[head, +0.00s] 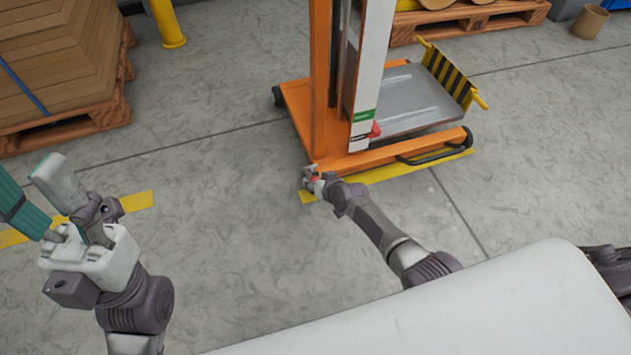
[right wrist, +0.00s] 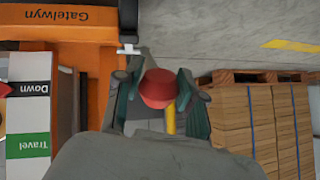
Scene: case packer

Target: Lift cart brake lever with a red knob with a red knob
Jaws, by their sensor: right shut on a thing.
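The orange lift cart (head: 330,150) stands on the floor in the middle of the head view. My right gripper (head: 313,180) is low at the cart's near left corner. In the right wrist view, the round red knob (right wrist: 158,88) sits between the teal pads of my right gripper (right wrist: 160,95), which is shut on it. A yellow piece (right wrist: 170,122) shows just below the knob; most of the lever is hidden. My left gripper (head: 42,195) is at the left of the head view, its fingers apart and empty, far from the cart.
A label panel (right wrist: 29,125) reading "Down" and "Travel" is on the cart's mast. Stacked cardboard on a pallet (head: 60,125) stands at the left. A yellow post (head: 168,25) stands behind. A large white surface (head: 450,310) fills the lower right. Floor between is clear.

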